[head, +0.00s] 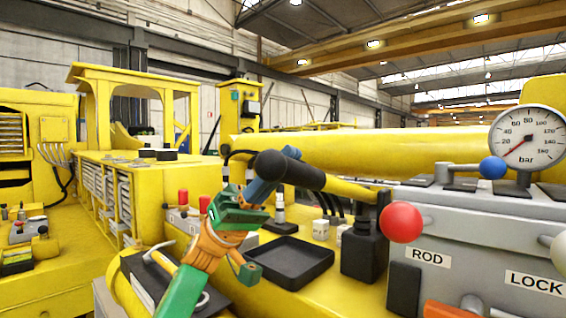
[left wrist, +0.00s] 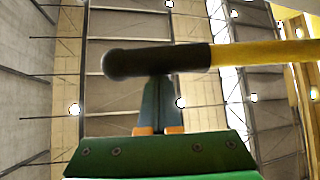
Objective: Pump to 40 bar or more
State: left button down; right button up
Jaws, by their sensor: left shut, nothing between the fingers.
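The pump handle is a yellow lever (head: 350,188) with a black grip (head: 292,172), rising to the left from a black pump block (head: 364,245). In the left wrist view the black grip (left wrist: 150,61) crosses the frame just beyond my fingertips. My left gripper (head: 290,154) is shut and empty, its blue fingers passing by the grip. In the left wrist view the closed fingertips (left wrist: 158,80) meet the grip's lower edge; I cannot tell whether they touch. The pressure gauge (head: 528,136) has its red needle pointing lower left, near the bottom of the scale. My right gripper is out of view.
A grey valve box with a ROD label (head: 431,258) and a LOCK label (head: 535,283) stands at the right. It carries a red knob (head: 402,222) and a blue knob (head: 493,167). A black tray (head: 291,265) lies below the lever.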

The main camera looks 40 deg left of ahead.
aim_at(262, 169)
pick_arm(q)
notch_tip(262, 169, down, 8)
jog(key=s+m+g+h+b, duration=0.1)
jog(key=m+g+b, duration=0.3)
jog(key=m+g, duration=0.1)
jog(key=shift+s+a+f+m+g, duration=0.15)
jog(key=shift+a+f+m+g, duration=0.05)
jog(key=shift+f+m+g, duration=0.1)
jog(key=shift+r, duration=0.1)
jog(key=s+r, duration=0.1)
jog(key=r, duration=0.2)
jog(key=s+d+r, duration=0.1)
jog(key=r, duration=0.1)
jog(key=s+r, duration=0.1)
jog(key=r, duration=0.2)
jog(key=shift+s+d+r, duration=0.1)
jog(key=shift+d+r, duration=0.05)
jog(key=shift+r, duration=0.2)
jog(key=s+d+r+b, duration=0.1)
jog(key=s+d+r, duration=0.3)
jog(key=s+d, duration=0.3)
jog(key=shift+s+r, duration=0.15)
jog(key=shift+s, duration=0.5)
